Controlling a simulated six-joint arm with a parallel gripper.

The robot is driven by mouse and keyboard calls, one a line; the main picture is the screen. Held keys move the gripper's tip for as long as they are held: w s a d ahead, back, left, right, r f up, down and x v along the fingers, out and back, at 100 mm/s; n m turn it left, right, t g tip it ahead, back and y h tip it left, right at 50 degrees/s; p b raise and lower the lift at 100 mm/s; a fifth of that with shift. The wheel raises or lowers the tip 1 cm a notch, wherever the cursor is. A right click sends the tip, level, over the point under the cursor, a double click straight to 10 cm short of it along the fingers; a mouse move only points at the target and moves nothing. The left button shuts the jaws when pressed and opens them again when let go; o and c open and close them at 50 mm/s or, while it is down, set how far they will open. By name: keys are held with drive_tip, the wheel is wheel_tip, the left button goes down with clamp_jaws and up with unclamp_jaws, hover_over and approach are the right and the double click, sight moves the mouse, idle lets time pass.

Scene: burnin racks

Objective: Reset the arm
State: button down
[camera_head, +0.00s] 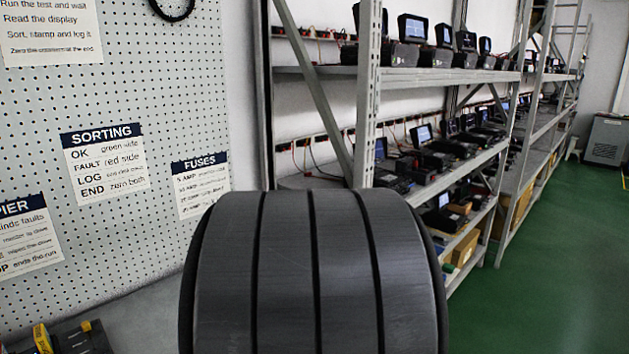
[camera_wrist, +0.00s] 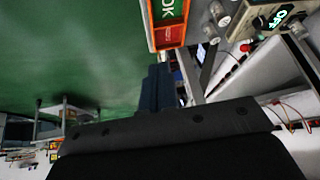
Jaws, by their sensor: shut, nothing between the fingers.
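My gripper (camera_wrist: 158,70) shows in the camera_wrist view as narrow dark-blue fingers beyond a broad dark body. The fingers are together with nothing between them, apart from the things behind. The gripper does not show in the camera_head view, where a large dark grooved part of my arm fills the lower middle and hides what lies behind it.
In the wrist view an orange-edged tray (camera_wrist: 180,42) with a green OK label and an instrument (camera_wrist: 262,18) with a lit green display lie beyond the fingers. Metal racks (camera_head: 368,95) with many devices stand right of a pegboard (camera_head: 130,90). Green floor (camera_head: 560,270) is clear.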

drive_tip(key=s+d+m+h, duration=0.1)
drive_tip(key=s+d, duration=0.7)
drive_tip(key=d, duration=0.4)
drive_tip(key=shift+r+h, duration=0.25)
drive_tip(key=shift+h, duration=0.15)
